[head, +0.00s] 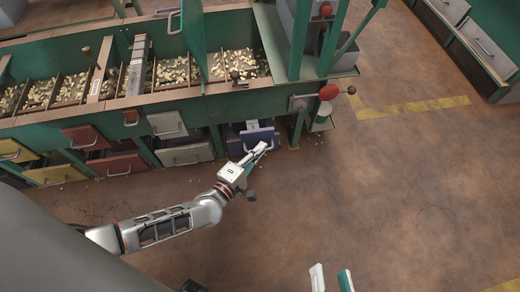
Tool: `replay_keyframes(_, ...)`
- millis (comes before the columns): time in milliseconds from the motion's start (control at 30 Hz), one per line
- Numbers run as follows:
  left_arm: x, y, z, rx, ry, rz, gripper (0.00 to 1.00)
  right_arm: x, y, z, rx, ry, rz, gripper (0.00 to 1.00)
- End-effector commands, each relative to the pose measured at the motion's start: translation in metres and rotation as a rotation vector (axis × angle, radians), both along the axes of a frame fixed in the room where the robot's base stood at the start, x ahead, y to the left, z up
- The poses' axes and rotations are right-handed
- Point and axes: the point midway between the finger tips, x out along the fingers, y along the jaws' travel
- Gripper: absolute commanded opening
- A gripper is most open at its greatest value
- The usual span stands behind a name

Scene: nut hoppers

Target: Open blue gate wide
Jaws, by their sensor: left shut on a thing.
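The blue gate (256,137) is a small blue-purple panel low at the right part of the green hopper bench, in the head view. It stands out a little in front of the dark opening. My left gripper (264,148) reaches it from below and is shut on its handle, which is mostly hidden by the fingers. My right gripper (331,272) shows only as two fingertips at the bottom edge. They are apart with nothing between them.
The green bench (222,103) holds bins of nuts. Beside the blue gate are a grey gate (186,155), red gates (116,165) and yellow gates (52,174). A red knob (329,92) sticks out at the right end. The brown floor in front and right is largely clear.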

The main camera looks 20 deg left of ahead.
Motion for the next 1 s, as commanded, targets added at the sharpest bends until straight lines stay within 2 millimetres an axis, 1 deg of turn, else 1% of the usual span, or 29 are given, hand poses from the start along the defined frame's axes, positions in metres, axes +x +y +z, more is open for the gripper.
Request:
replay_keyframes(33,-0.007,-0.005,-0.004,-0.002,0.007,-0.009,0.0,0.0,0.0,0.0,0.003,0.001,-0.001,0.35)
replay_keyframes(233,-0.008,-0.006,-0.005,-0.002,0.009,-0.011,0.0,0.003,0.001,0.002,0.009,-0.002,-0.011,0.35)
replay_keyframes(267,-0.008,-0.007,-0.005,-0.002,0.01,-0.012,0.14,0.003,0.001,0.002,0.01,-0.002,-0.012,0.35)
replay_keyframes(300,-0.008,-0.007,-0.005,-0.002,0.01,-0.012,0.24,0.004,0.001,0.002,0.011,-0.003,-0.015,0.35)
replay_keyframes(667,-0.006,-0.004,-0.002,-0.002,0.006,-0.006,0.24,0.002,0.001,0.001,0.005,-0.001,-0.005,0.35)
replay_keyframes(767,-0.014,-0.002,-0.002,-0.002,0.007,-0.007,0.24,0.002,0.001,0.001,0.006,-0.002,-0.005,0.35)
replay_keyframes(1000,-0.051,0.006,0.003,-0.003,0.008,-0.006,0.24,0.002,0.001,0.002,0.006,-0.002,-0.007,0.35)
